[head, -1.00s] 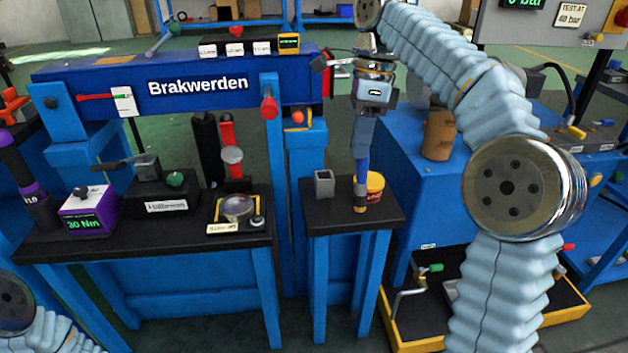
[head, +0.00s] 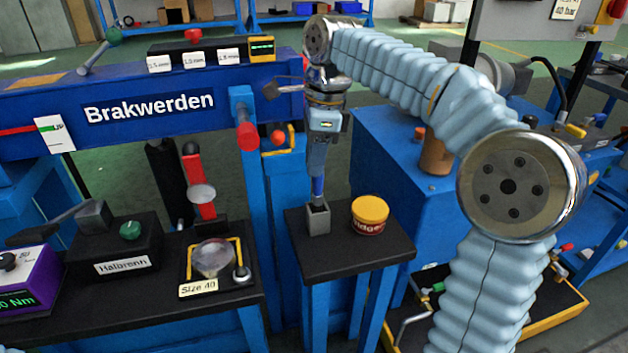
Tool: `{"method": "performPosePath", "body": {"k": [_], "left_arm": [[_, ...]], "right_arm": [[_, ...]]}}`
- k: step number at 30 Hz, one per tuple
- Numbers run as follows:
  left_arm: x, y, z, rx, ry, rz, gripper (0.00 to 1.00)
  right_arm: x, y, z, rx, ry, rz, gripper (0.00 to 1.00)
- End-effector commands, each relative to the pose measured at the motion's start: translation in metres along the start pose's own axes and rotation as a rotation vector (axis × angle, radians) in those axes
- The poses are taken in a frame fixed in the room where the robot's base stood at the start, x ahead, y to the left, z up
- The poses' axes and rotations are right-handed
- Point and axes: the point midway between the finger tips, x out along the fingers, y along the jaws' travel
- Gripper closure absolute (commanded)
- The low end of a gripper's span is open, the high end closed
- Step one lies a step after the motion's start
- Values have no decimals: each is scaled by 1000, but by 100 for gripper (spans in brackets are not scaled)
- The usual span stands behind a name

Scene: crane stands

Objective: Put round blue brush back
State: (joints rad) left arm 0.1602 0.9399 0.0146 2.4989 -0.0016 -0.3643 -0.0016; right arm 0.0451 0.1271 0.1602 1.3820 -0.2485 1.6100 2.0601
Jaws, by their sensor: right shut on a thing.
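The round blue brush (head: 318,186) is upright in my right gripper (head: 318,170), which is shut on its upper part. Its lower end is at the mouth of the small grey square holder (head: 318,220) on the small black-topped stand (head: 352,247). The brush's tip is hidden, and it looks to be inside the holder. A tin with a yellow lid (head: 369,214) stands just right of the holder. My left gripper is out of view.
A black bench (head: 150,310) holds boxes and a lens tray. A blue cabinet with a brown cylinder (head: 436,154) stands to the right.

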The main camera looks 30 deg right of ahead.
Motion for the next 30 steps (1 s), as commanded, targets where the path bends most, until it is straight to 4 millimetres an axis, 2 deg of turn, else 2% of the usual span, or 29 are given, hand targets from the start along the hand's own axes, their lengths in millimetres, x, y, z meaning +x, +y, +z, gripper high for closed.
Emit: {"method": "performPosePath", "body": {"k": [6,17,18,22,30], "left_arm": [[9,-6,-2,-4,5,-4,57],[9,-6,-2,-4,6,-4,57],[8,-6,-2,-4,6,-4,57],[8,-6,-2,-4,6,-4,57],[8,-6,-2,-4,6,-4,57]], "right_arm": [[32,0,-5,1,0,1,100],[36,0,-5,0,-1,0,100],[36,0,-5,0,-1,0,71],[35,0,-5,0,-1,0,52],[34,0,-5,0,-1,0,52]]}}
